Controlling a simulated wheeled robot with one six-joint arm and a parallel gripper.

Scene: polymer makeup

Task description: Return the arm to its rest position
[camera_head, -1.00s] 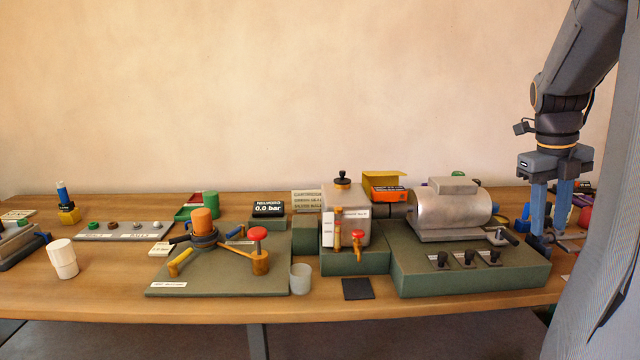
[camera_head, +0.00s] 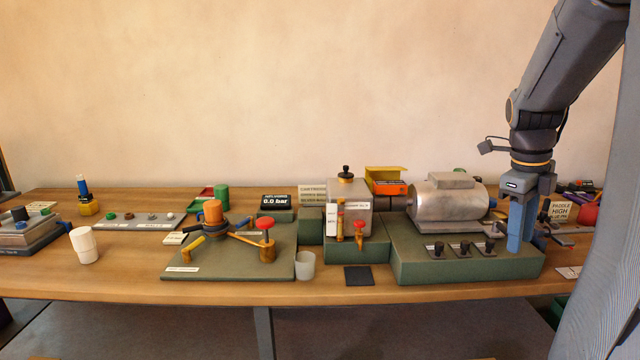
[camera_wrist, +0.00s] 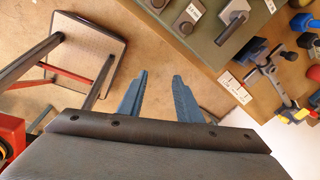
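My gripper (camera_head: 521,226) hangs downward at the right of the head view, in front of the right end of the green machine base (camera_head: 470,268). Its two blue fingers also show in the wrist view (camera_wrist: 160,85). They stand apart with a clear gap and nothing between them. Beyond the fingers the wrist view shows the floor (camera_wrist: 140,20) and the table's edge. My arm comes down from the upper right.
The metal motor (camera_head: 447,203) and several black knobs stand on the base left of my gripper. In the wrist view a stool (camera_wrist: 85,55) stands on the floor. The space above the table's left and middle is clear.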

